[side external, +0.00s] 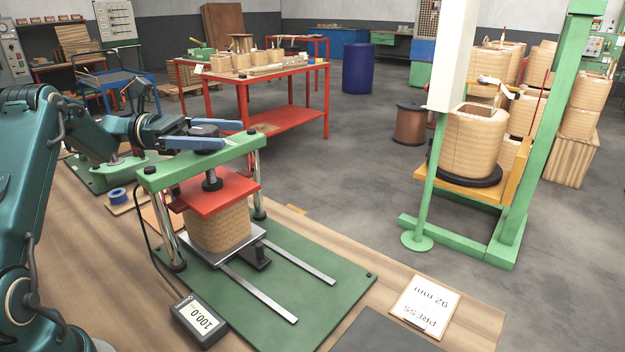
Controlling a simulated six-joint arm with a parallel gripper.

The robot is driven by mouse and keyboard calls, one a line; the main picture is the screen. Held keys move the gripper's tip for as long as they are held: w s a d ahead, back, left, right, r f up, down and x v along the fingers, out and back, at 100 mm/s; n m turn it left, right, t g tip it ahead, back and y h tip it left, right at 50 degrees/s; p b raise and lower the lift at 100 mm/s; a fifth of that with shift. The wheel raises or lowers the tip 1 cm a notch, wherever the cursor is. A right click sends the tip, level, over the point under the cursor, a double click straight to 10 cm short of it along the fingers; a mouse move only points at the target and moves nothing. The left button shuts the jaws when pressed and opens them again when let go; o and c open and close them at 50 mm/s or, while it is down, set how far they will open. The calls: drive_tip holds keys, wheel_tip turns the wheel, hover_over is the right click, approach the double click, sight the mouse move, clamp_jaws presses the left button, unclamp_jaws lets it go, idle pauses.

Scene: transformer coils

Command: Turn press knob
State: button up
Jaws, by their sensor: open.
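The green press (160,176) stands on a green base plate at the front, with a dark round knob (204,130) on top of its crossbar. My gripper (231,135) reaches in from the left at the knob's height. Its two blue fingers are apart, one on the far side of the knob and one on the near side. I cannot tell whether they touch it. Below the crossbar, a red press plate (222,187) lies over a woven tan coil (218,229), seemingly resting on its top. The knob is partly hidden by the fingers.
A cabled display (199,318) sits at the plate's front left. A card (425,307) reading "PRESS 92 mm" lies upside down on the bench at right. Two metal rails (259,293) run along the plate. A green frame (515,190) holding a large coil stands on the floor beyond.

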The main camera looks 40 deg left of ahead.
sight(189, 133)
drive_tip(key=c, duration=1.4)
drive_tip(key=shift+o, duration=0.2)
drive_tip(key=shift+w+a+n+t+y, duration=0.1)
drive_tip(key=shift+w+n+t+y, duration=0.05)
drive_tip(key=shift+n+t+y, duration=0.8)
drive_tip(key=shift+h, duration=0.25)
drive_tip(key=o, duration=1.4)
drive_tip(key=shift+c, duration=0.2)
drive_tip(key=shift+v, duration=2.65)
